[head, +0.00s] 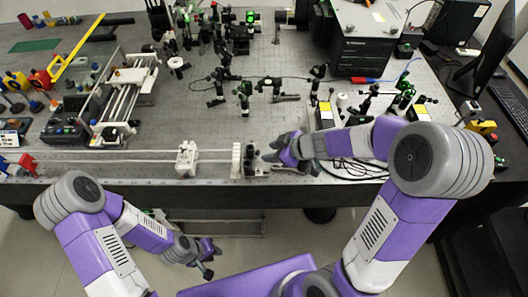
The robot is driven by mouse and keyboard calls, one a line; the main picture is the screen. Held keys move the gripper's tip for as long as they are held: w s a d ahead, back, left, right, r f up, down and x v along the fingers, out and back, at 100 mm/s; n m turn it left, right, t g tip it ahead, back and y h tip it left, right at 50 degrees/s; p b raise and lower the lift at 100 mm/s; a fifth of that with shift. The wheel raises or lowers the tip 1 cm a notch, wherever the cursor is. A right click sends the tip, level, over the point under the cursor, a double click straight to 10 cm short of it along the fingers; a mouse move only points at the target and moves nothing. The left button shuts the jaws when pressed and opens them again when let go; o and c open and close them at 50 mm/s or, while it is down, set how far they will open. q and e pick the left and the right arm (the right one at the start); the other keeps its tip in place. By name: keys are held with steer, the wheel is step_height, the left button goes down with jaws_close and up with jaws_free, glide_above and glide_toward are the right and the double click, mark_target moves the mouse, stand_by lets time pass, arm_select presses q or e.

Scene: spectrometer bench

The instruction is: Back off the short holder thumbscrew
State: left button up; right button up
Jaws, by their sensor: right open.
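A pale rail (150,157) runs along the front of the bench. A white upright holder (237,160) stands near its right part, with a dark mount (250,160) right beside it. The thumbscrew is too small to tell apart here. My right gripper (272,151) is open just right of the dark mount, pointing left. I cannot tell whether its fingers touch anything there. My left gripper (210,260) hangs low in front of the bench edge, away from the rail. Its finger gap is unclear.
A white carriage block (186,160) sits on the rail further left. Several dark optical posts (244,92) stand behind on the bench (200,120). A black cable (352,170) lies coiled near the front edge under my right forearm. A black instrument box (362,52) stands behind.

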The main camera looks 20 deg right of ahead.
mark_target(259, 153)
steer(key=b+x, duration=0.1)
steer(key=x, duration=0.2)
steer(key=shift+a+f+b, duration=0.15)
steer(key=shift+f+b, duration=0.15)
steer(key=shift+b, duration=0.1)
steer(key=shift+w+a+f, duration=0.15)
steer(key=shift+w+a, duration=0.05)
steer(key=shift+w, duration=0.2)
jaws_close()
